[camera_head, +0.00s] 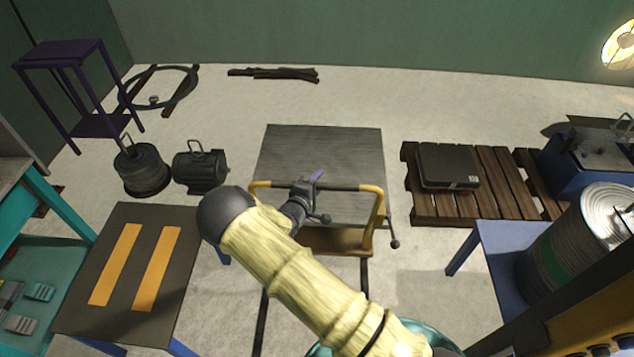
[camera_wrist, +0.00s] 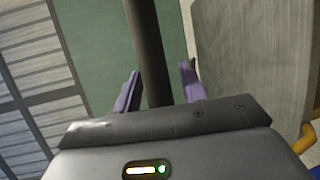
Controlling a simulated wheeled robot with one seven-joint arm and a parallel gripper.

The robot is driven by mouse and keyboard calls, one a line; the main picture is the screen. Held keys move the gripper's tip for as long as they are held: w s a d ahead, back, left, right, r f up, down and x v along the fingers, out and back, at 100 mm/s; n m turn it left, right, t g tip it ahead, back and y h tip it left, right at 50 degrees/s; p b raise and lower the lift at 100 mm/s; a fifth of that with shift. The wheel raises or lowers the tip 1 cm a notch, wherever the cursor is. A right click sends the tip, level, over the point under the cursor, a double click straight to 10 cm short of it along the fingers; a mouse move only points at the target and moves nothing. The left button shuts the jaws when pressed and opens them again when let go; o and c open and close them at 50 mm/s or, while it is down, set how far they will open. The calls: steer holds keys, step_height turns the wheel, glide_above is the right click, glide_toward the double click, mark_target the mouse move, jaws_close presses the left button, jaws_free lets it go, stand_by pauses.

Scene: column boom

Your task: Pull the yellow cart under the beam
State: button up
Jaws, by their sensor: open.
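The yellow cart (camera_head: 379,215) stands in the middle of the head view. Its yellow frame carries a dark handle bar (camera_head: 345,187) across the top, with a grey flat deck behind it. My gripper (camera_head: 312,182) is at the handle bar, near its middle. In the wrist view the purple fingers of my gripper (camera_wrist: 158,72) are apart, one on each side of the dark bar (camera_wrist: 150,50). The bar runs between them, and the fingers do not close on it. My forearm hides part of the cart's near side. I cannot make out the beam for certain.
A dark table (camera_head: 125,270) with two orange stripes stands at the left, near motors (camera_head: 200,168) on the floor. A wooden pallet (camera_head: 500,205) with a black case (camera_head: 447,166) lies at the right. A blue table (camera_head: 495,260) bears a metal drum (camera_head: 570,245).

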jaws_close()
steer(key=shift+s, duration=0.1)
